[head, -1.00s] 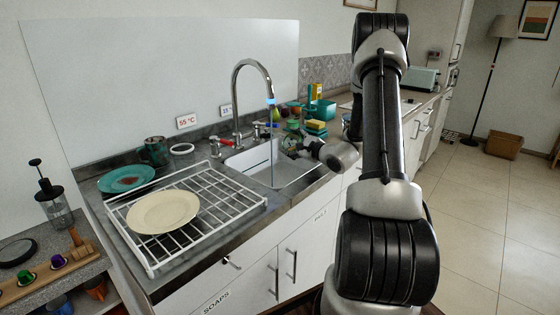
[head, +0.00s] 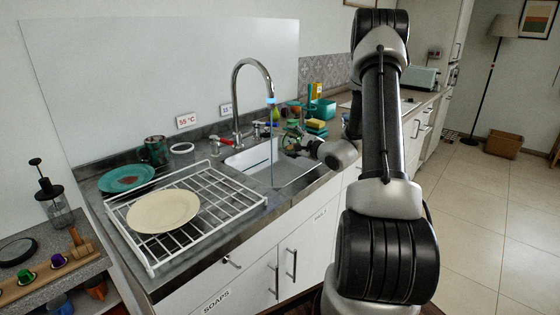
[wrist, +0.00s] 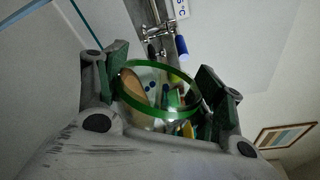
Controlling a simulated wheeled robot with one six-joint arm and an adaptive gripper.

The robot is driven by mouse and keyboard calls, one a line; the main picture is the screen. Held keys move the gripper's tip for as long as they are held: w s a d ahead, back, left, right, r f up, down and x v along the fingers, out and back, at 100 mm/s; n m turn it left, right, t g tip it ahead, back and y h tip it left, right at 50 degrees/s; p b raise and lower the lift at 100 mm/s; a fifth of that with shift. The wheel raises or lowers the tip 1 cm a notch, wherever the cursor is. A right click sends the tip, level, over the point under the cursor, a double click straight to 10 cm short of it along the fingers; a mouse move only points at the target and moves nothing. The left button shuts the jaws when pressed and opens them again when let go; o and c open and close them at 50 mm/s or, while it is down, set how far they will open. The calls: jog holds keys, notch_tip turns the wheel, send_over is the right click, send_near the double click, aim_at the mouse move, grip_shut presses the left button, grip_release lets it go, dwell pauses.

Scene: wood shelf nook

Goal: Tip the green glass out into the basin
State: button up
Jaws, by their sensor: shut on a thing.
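The green glass shows in the wrist view as a clear vessel with a green rim (wrist: 160,117). It sits between the two fingers of my gripper (wrist: 160,88), which is shut on it. In the head view my gripper (head: 293,144) is over the far right part of the white basin (head: 250,160), and the glass there is small and partly hidden by the fingers. I cannot tell its exact tilt or what is in it.
A chrome tap (head: 237,95) stands behind the basin, with a thin stream falling from its spout. A white rack (head: 225,185) with a cream plate (head: 163,211) is at left. Sponges (head: 317,126) and a teal container (head: 323,108) stand behind my gripper.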

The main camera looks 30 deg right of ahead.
jog(key=shift+a+r+n+p, duration=0.2)
jog(key=shift+n+p, duration=0.1)
jog(key=shift+n, duration=0.35)
jog(key=shift+a+r+n+p, duration=0.15)
jog(key=shift+a+n+p, duration=0.1)
jog(key=shift+n, duration=0.4)
dwell(0.9)
jog(key=shift+s+a+r+n+h, duration=0.1)
jog(key=shift+a+n+h, duration=0.2)
jog(key=shift+a+n, duration=0.45)
dwell(0.8)
jog(key=shift+s+a+r+n+h+p, duration=0.15)
jog(key=shift+a+n+h+p, duration=0.3)
jog(key=shift+n, duration=0.8)
dwell(1.2)
jog(key=shift+a, duration=0.1)
jog(key=m, duration=0.1)
jog(key=d+m+y, duration=0.1)
jog(key=m, duration=0.1)
jog(key=shift+d, duration=0.25)
